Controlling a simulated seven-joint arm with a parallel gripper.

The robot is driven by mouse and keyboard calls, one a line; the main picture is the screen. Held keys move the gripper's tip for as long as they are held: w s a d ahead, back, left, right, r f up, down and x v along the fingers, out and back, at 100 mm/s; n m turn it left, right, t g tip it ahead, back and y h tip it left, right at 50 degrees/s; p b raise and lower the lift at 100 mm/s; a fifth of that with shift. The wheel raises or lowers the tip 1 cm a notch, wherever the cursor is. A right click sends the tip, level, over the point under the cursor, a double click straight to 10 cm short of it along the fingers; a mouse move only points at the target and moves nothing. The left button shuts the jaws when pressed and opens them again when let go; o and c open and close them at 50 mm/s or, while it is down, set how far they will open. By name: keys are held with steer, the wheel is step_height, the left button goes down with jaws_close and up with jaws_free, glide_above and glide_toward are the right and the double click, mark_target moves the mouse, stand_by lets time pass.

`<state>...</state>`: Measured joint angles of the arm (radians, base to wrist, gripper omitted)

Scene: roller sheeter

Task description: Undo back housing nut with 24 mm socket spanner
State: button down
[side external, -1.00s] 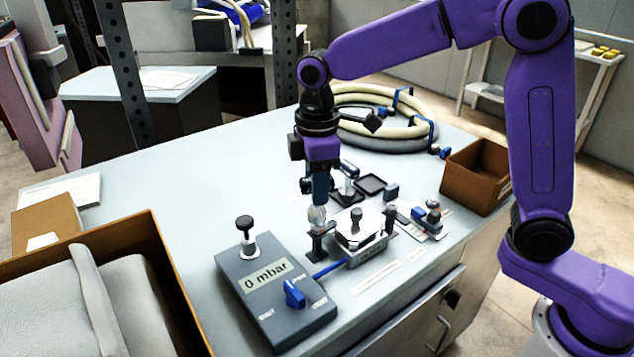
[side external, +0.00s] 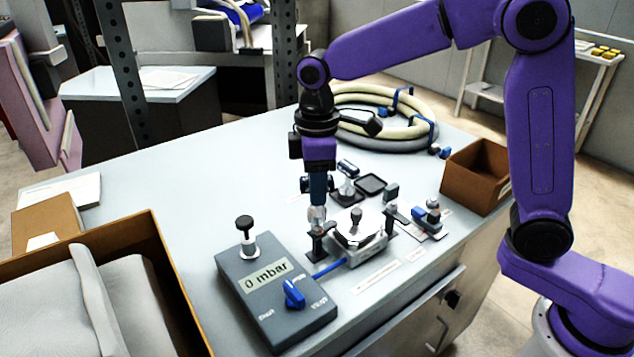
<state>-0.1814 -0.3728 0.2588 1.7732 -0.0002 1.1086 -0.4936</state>
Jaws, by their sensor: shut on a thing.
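My gripper (side external: 317,204) points straight down at the left end of the small metal housing (side external: 362,250). Its dark blue fingers are shut on a small silvery piece (side external: 316,215), which appears to be the socket spanner; its size marking cannot be read. The piece is upright, just above or on a black post (side external: 316,243) beside the housing. I cannot tell whether it touches. The housing has a pale top plate with a dark knob (side external: 357,217). The back housing nut cannot be made out.
A grey pressure box (side external: 275,300) reading "0 mbar" stands front left, joined to the housing by a blue tube (side external: 328,268). Small dark fittings (side external: 371,185) lie behind. A coiled hose (side external: 385,125), a brown bin (side external: 478,178) and a large carton (side external: 172,270) flank the work.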

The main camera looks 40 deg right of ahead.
steer(key=shift+f, duration=1.4)
stand_by(0.8)
steer(key=n, duration=0.3)
steer(key=shift+n, duration=0.3)
